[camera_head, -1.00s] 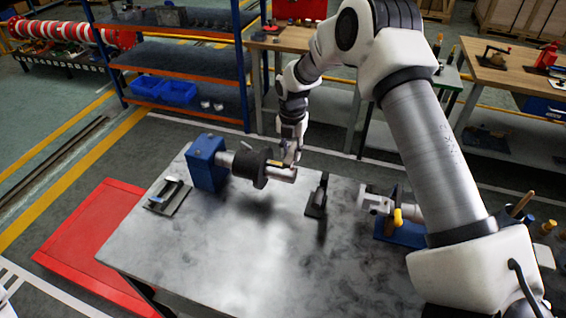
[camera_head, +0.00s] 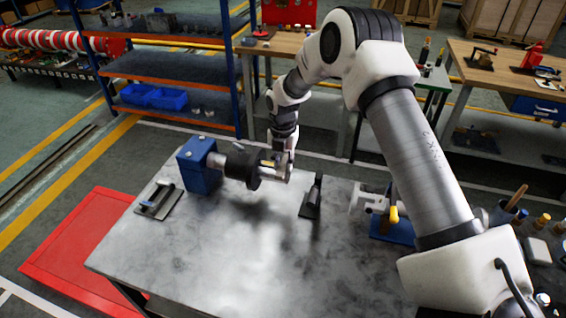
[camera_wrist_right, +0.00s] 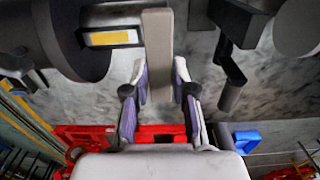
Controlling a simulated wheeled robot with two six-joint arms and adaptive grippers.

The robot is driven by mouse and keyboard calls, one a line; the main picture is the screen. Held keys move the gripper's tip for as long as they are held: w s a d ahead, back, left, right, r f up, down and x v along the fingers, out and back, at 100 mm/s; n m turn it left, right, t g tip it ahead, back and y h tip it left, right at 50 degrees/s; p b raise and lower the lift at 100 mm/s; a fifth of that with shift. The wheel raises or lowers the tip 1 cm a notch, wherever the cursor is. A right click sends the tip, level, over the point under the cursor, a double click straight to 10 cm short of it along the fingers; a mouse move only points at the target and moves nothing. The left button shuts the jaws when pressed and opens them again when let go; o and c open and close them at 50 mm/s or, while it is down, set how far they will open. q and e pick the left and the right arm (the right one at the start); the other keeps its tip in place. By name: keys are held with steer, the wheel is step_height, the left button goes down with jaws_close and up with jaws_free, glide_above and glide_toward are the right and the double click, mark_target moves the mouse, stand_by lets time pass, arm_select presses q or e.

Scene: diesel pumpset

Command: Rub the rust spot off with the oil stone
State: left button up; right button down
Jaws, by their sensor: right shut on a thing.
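The shaft assembly has a blue block (camera_head: 198,168), a black round hub (camera_head: 240,168) and a pale shaft end, and lies on the grey metal table (camera_head: 190,250). My right gripper (camera_head: 281,160) is at the shaft's right end. In the wrist view its fingers (camera_wrist_right: 158,92) are shut on a grey bar, the oil stone (camera_wrist_right: 157,50), which points away from the palm. A yellow strip with a pale border (camera_wrist_right: 110,38) shows left of the stone, beside the dark hub. I cannot tell whether this is the rust spot, or whether the stone touches the shaft. My left gripper is out of view.
A dark upright bracket (camera_head: 311,196) stands right of the shaft end. A small dark stand (camera_head: 158,199) is at the table's left. A blue-based fixture with a yellow knob (camera_head: 393,214) is at the right. The table's front middle is clear.

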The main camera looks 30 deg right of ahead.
steer(key=shift+d+f, duration=0.1)
steer(key=shift+f, duration=0.05)
steer(key=shift+f, duration=0.2)
steer(key=shift+f+b, duration=0.55)
steer(key=shift+f, duration=0.15)
